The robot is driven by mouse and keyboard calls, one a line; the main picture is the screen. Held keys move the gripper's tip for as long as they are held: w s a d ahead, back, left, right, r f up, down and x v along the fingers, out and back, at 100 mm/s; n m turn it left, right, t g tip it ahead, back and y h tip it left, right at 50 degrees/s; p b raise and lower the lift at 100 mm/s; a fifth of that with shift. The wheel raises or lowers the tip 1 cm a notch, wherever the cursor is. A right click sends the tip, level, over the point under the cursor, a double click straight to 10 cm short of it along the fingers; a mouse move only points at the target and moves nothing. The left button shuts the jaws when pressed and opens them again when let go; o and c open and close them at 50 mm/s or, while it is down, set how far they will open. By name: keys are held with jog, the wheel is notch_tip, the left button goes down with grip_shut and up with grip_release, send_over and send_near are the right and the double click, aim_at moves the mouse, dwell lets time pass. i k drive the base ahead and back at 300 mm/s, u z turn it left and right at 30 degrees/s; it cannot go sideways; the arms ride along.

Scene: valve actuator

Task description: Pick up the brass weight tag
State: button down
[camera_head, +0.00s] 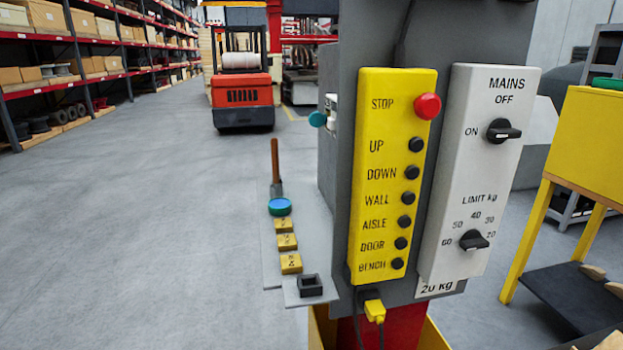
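Three small brass-yellow blocks, which look like weight tags, lie in a row on a narrow grey shelf (270,262) left of the control post. The far tag (282,226), the middle tag (287,242) and the near tag (291,264) each bear dark marks too small to read surely. I cannot tell which one the task names. My gripper is not in view.
The shelf also holds a small black square holder (310,286), a blue-green disc (280,207) and an upright brown-handled tool (275,165). The yellow button panel (390,175) and white mains panel (478,170) stand right of it. Open floor (150,230) lies left.

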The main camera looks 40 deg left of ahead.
aim_at(287, 243)
jog(key=u, duration=0.55)
jog(key=k, duration=0.65)
jog(key=u, duration=1.2)
jog(key=i, duration=1.8)
jog(key=z, duration=0.6)
